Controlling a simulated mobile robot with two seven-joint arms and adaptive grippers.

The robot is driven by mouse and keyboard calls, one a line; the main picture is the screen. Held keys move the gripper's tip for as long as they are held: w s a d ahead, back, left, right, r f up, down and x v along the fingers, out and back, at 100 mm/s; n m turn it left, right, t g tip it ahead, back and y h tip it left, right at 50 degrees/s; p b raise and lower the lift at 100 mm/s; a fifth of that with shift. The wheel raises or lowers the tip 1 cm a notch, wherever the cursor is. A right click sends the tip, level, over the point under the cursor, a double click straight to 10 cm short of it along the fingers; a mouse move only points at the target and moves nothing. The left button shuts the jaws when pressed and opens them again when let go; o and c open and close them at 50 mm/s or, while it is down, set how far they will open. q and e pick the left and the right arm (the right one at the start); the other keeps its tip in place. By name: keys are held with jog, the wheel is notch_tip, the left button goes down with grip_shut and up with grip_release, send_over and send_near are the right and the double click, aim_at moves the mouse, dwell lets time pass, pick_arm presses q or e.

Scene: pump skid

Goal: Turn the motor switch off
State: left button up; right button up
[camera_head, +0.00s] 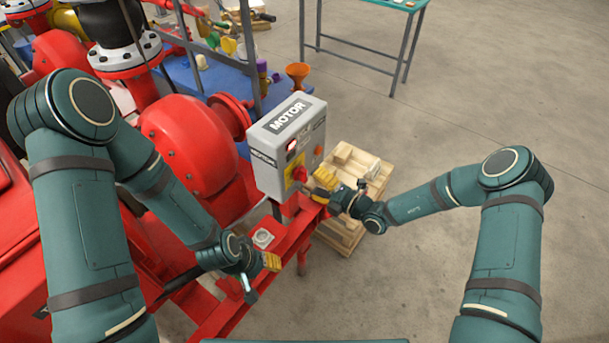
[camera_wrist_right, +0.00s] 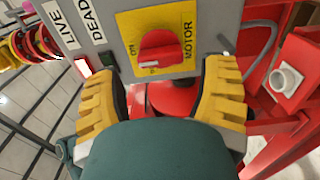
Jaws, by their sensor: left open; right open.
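The grey motor switch box (camera_head: 283,140), labelled MOTOR, stands on the red skid in the middle of the head view. Its red rotary switch (camera_head: 299,174) sits on a yellow plate low on the front. My left gripper (camera_head: 261,275) is open and empty, lower, over the skid's front.
A red pump housing (camera_head: 190,145) stands left of the box. A wooden pallet with blocks (camera_head: 352,165) is behind my right gripper. A small white fitting (camera_head: 263,238) sits on the red frame below the box. Open floor (camera_head: 450,110) lies to the right.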

aim_at(307, 177)
jog(key=shift+x, duration=2.2)
jog(key=c, duration=0.9)
